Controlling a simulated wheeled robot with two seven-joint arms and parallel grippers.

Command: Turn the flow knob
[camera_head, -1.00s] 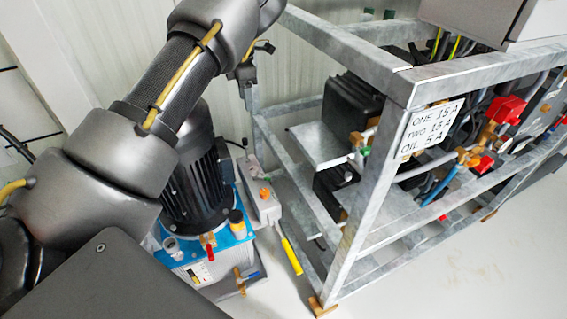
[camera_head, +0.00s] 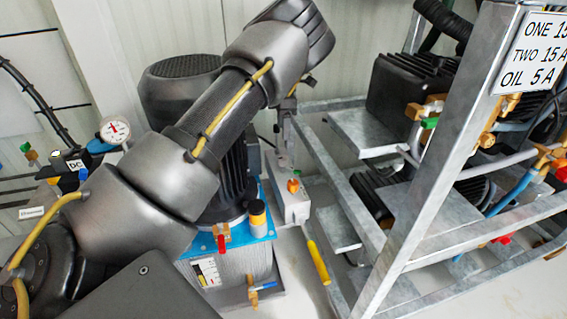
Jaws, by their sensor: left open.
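My left arm reaches in from the left across the pump unit. My left gripper (camera_head: 286,108) shows small and partly hidden behind the arm's last link; it is open, with nothing seen between its fingers. I cannot tell which control is the flow knob. A red-handled valve (camera_head: 221,243) and a blue-handled valve (camera_head: 266,286) are on the blue-topped pump unit (camera_head: 238,236). My right gripper is out of view.
A black motor (camera_head: 180,85) stands behind my arm. A yellow handle (camera_head: 318,262) sticks out near the frame. A pressure gauge (camera_head: 115,129) is at the left.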

